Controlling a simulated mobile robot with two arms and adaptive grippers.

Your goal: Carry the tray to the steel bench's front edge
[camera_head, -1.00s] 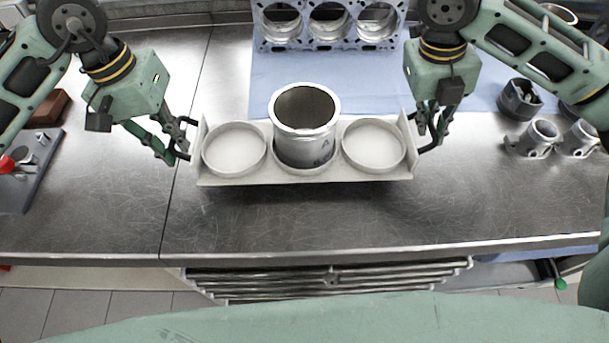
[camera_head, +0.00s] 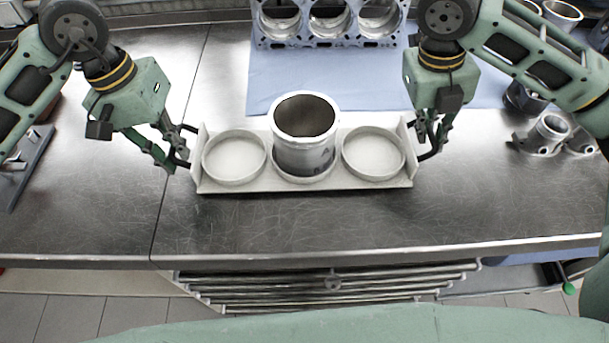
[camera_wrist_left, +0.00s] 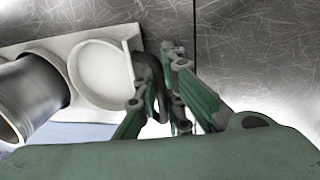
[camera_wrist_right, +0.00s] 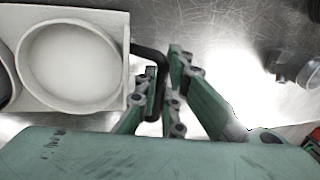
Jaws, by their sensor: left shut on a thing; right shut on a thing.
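The tray (camera_head: 330,184) is a pale, shallow carrier with three round recesses and a dark handle at each end. A metal cylinder liner (camera_head: 304,152) stands upright in its middle recess; the two outer recesses are empty. My left gripper (camera_head: 182,158) is shut on the left handle, which shows between the fingers in the left wrist view (camera_wrist_left: 150,82). My right gripper (camera_head: 424,142) is shut on the right handle, also seen in the right wrist view (camera_wrist_right: 153,72). The tray is over the steel bench (camera_head: 330,225), back from its front edge; whether it touches the surface is unclear.
An engine block (camera_head: 330,25) stands on a blue mat (camera_head: 345,80) behind the tray. Metal parts (camera_head: 551,134) lie at the right, partly behind my right arm. A dark board (camera_head: 32,165) lies at the far left. The bench between tray and front edge is clear.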

